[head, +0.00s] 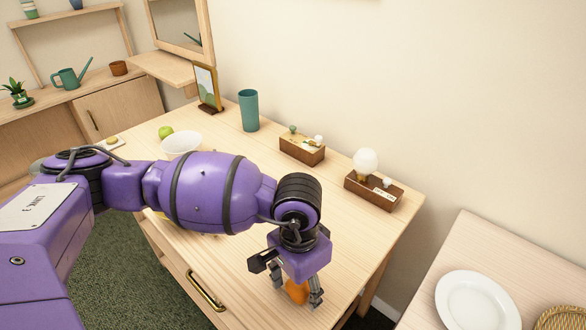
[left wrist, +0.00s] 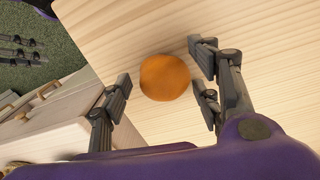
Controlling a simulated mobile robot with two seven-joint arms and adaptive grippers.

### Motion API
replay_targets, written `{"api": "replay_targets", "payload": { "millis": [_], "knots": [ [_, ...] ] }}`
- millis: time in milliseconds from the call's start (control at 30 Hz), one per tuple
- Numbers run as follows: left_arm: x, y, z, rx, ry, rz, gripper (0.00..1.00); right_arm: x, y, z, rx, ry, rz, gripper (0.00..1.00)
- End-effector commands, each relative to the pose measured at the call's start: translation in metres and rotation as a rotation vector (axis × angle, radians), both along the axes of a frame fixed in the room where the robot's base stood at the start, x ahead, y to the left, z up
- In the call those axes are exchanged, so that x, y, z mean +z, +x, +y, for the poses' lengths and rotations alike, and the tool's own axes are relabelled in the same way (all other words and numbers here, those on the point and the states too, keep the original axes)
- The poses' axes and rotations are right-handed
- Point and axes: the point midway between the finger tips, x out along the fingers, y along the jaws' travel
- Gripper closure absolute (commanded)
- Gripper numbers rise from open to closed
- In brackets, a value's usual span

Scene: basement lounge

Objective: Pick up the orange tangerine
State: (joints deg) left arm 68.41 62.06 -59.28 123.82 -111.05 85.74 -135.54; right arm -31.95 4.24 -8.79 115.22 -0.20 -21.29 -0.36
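The orange tangerine (left wrist: 165,77) lies on the light wooden dresser top (left wrist: 265,50). In the head view only part of the tangerine (head: 296,291) shows beneath my left gripper (head: 297,297), near the front right corner of the top. In the left wrist view my left gripper (left wrist: 160,95) is open, with a finger on the left and two on the right. The tangerine is between and slightly beyond the fingertips, with gaps visible on both sides. My right gripper is in neither view.
A white bowl (head: 182,143), green fruit (head: 165,132), teal cup (head: 249,111), picture frame (head: 207,88) and two wooden boxes (head: 302,149) (head: 373,190) stand toward the back and left. A white plate (head: 478,301) is on a separate table at right. The top around the tangerine is clear.

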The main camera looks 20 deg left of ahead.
Motion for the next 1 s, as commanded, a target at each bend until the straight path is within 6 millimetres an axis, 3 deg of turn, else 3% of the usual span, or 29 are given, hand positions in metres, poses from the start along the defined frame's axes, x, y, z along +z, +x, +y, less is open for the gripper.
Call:
{"api": "replay_targets", "payload": {
  "millis": [67, 333, 733, 900, 1000],
  "knots": [
    [0.001, 0.001, 0.0, 0.0, 0.0, -0.002, 0.53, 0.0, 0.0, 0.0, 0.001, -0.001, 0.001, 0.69],
    [0.001, 0.001, 0.0, 0.0, 0.0, -0.002, 0.89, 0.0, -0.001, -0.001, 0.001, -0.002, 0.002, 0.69],
    [0.009, 0.002, 0.0, 0.0, -0.001, -0.004, 0.89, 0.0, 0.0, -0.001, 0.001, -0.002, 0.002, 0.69],
    [0.031, 0.002, 0.0, -0.001, -0.001, -0.008, 0.89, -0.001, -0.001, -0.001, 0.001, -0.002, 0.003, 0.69],
    [0.048, -0.009, 0.01, -0.001, 0.001, -0.006, 0.89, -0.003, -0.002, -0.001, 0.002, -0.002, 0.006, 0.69]
  ]
}}
